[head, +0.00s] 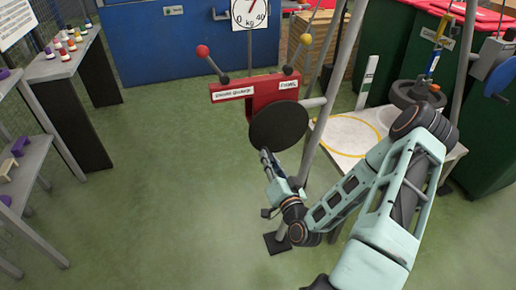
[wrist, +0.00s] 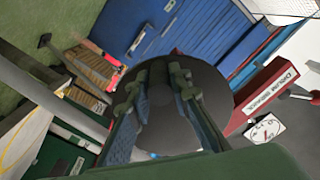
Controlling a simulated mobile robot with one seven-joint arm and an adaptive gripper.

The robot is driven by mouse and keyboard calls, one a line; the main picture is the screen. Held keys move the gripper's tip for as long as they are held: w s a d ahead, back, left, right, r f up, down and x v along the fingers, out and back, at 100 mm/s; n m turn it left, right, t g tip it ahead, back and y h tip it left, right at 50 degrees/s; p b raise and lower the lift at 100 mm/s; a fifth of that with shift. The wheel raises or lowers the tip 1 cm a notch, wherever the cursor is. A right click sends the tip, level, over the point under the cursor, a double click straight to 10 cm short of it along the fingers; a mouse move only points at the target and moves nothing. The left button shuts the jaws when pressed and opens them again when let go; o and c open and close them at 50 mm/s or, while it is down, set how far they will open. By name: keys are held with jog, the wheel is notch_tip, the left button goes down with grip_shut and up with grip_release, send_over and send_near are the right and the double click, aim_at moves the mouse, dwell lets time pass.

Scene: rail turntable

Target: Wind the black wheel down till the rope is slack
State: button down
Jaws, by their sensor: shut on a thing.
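The black wheel (head: 278,125) is a flat dark disc in front of a red housing (head: 262,86) on a grey stand. My gripper (head: 266,158) is at the lower left edge of the wheel in the head view. In the wrist view my gripper's two fingers (wrist: 157,92) reach over the face of the black wheel (wrist: 208,105). A dial marked kg (head: 249,13) stands above the housing. Dark weights (head: 418,93) hang or rest under a yellow and blue hoist piece (head: 434,50); I cannot clearly tell the rope's tension.
A red-ball lever (head: 203,51) and a yellow-ball lever (head: 305,40) stick up from the housing. Grey stand legs rise beside my arm. A white platform (head: 347,133) with a yellow circle is at right. Tables with small items line the left. The green floor (head: 170,170) between is clear.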

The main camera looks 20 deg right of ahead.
jog(key=shift+s+d+f+n+b, duration=0.1)
jog(key=shift+d+f+n+b, duration=0.6)
jog(key=shift+d+n, duration=0.35)
jog(key=shift+d+f+n+b, duration=0.3)
jog(key=shift+d+n+b, duration=0.55)
jog(key=shift+n, duration=0.4)
jog(key=shift+d+f+n+b, duration=0.1)
jog(key=shift+d+n+b, duration=0.35)
jog(key=shift+n+b, duration=0.15)
jog(key=shift+d+n+b, duration=0.3)
jog(key=shift+d+n, duration=0.15)
jog(key=shift+n, duration=0.15)
